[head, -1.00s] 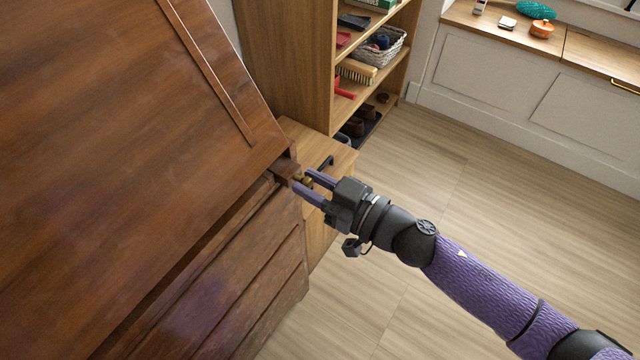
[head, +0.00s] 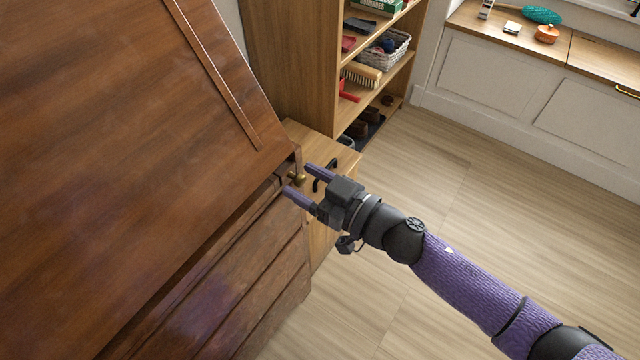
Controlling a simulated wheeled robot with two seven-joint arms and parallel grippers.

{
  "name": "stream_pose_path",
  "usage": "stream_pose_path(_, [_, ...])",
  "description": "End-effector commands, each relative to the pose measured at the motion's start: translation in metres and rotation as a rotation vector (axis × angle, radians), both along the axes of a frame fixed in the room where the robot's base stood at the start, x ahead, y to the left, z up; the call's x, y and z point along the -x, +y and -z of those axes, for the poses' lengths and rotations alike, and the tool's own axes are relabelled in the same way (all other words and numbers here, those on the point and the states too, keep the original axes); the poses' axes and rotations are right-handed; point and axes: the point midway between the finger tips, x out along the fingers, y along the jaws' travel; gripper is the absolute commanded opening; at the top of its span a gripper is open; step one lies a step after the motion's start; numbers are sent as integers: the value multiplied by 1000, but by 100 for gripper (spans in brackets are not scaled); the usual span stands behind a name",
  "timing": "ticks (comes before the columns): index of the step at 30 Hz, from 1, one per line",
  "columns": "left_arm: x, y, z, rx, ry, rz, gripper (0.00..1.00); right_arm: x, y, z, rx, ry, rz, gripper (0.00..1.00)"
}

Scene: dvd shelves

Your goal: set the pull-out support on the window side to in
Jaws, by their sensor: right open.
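A dark wooden bureau (head: 130,130) with a sloping closed front fills the left of the head view. The pull-out support on the window side shows as a small end with a brass knob (head: 299,179) at the bureau's right corner, just under the sloping front. Its end looks close to flush with the bureau. My right gripper (head: 296,179) is open, its two purple fingers on either side of the knob. I cannot tell whether they touch it. My left gripper is not in view.
Bureau drawers (head: 245,300) lie below the support. A low wooden cabinet (head: 318,150) with a dark handle stands behind the gripper, beside a shelf unit (head: 285,60) holding a basket and brushes. A window bench (head: 520,75) is at upper right. The floor (head: 470,190) is clear.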

Motion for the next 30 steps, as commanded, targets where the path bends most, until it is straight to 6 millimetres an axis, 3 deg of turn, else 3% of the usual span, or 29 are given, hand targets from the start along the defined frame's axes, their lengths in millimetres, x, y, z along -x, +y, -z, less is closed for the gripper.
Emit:
stream_pose_path(9, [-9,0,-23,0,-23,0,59,42,-58,-4,2,1,1,65])
stream_pose_path(12, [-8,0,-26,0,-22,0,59,50,-69,-2,0,1,-1,65])
stream_pose_path(27, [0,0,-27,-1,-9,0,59,53,-74,1,2,3,4,65])
stream_pose_path(29, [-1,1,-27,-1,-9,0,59,50,-80,13,18,23,46,65])
stream_pose_path(30, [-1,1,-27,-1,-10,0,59,47,-90,30,44,54,106,65])
